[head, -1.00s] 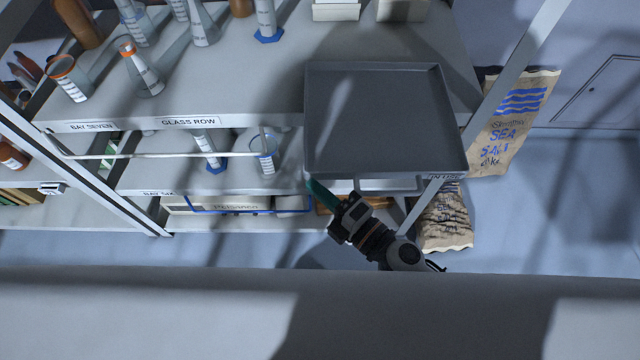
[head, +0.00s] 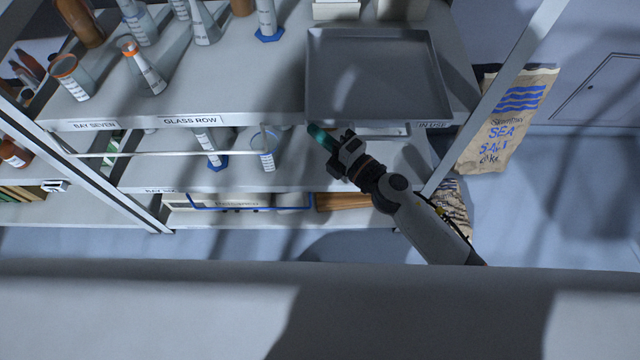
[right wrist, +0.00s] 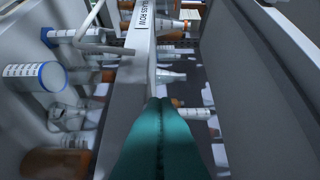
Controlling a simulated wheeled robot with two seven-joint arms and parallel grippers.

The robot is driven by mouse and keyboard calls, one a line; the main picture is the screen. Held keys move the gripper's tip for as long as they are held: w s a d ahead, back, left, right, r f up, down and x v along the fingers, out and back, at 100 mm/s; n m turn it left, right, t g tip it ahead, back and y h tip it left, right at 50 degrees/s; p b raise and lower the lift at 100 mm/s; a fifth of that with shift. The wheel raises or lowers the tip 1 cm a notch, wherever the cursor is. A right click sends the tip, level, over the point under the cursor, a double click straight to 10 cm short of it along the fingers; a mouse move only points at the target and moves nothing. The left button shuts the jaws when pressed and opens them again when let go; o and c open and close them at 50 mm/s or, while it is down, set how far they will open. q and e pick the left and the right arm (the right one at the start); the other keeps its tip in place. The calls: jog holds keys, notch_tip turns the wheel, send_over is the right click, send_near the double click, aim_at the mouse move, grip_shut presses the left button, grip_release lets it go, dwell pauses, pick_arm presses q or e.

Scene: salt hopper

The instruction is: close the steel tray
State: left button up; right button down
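The steel tray (head: 375,75) is a shallow grey tray at the upper right of the shelf unit. Its front edge appears roughly level with the shelf's labelled front edge in the head view; a small gap cannot be judged. My right gripper (head: 318,132) is at the tray's front left corner, its teal fingers close to or against the front; contact is not clear. In the right wrist view, the teal fingers (right wrist: 163,105) are together with nothing seen between them. A dark grey panel fills that view's right side. My left gripper is not in view.
Glass cylinders and flasks (head: 145,70) stand on the shelf left of the tray. A thin rail (head: 185,153) runs before the shelf below. A shelf upright (head: 495,95) rises right of the tray. A sea salt sack (head: 508,120) stands beyond it.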

aim_at(320, 112)
jog(key=w+b, duration=0.1)
jog(key=w, duration=0.5)
jog(key=shift+w+a, duration=0.1)
jog(key=shift+w, duration=0.3)
jog(key=shift+w+r, duration=0.1)
jog(key=shift+r, duration=0.05)
jog(key=shift+r, duration=0.1)
